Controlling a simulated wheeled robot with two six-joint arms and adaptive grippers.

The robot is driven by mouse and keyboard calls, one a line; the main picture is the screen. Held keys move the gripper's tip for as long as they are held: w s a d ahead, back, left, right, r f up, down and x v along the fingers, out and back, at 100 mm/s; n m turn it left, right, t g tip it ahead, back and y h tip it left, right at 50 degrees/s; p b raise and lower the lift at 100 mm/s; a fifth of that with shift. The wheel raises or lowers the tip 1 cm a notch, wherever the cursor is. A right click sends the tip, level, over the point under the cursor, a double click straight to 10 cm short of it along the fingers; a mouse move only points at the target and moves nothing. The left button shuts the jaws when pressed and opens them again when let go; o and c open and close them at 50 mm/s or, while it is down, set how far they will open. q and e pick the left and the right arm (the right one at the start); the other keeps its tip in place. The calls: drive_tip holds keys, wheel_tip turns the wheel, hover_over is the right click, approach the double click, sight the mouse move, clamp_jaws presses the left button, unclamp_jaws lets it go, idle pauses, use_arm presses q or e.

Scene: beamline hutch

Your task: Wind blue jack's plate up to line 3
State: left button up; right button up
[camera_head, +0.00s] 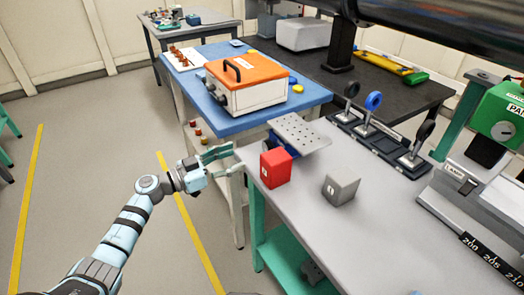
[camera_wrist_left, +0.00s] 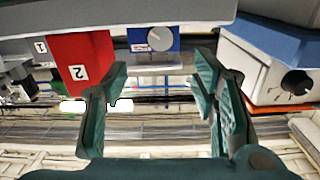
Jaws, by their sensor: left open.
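The blue jack (camera_head: 273,140) stands on the grey bench near its left edge, behind the red block. Its perforated grey plate (camera_head: 301,134) lies level on top. In the left wrist view, the jack's blue face (camera_wrist_left: 135,39) carries a round grey knob (camera_wrist_left: 160,39), beyond and between my fingers. I cannot make out numbered lines on the jack. My left gripper (camera_head: 233,161) is open and empty, just off the bench's left edge, left of the red block and apart from the jack. Its spread fingers also show in the left wrist view (camera_wrist_left: 160,95). My right gripper is not in view.
A red block (camera_head: 276,168) stands close in front of the jack, and a grey block (camera_head: 341,186) to its right. A rack with upright rings (camera_head: 373,101) is behind. An orange-lidded case (camera_head: 248,84) sits on the blue table (camera_head: 310,92). Bare bench lies in front.

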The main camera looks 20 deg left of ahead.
sight(265, 146)
use_arm(q)
drive_tip(key=b+x, duration=0.2)
drive_tip(key=x, duration=0.7)
drive_tip(key=shift+w+d+f, duration=0.15)
drive_tip(key=shift+w+d, duration=0.1)
drive_tip(key=shift+w, duration=0.05)
drive_tip(key=shift+w+d, duration=0.2)
drive_tip(key=shift+w, duration=0.05)
drive_tip(key=c, duration=1.2)
drive_tip(key=shift+o, duration=0.2)
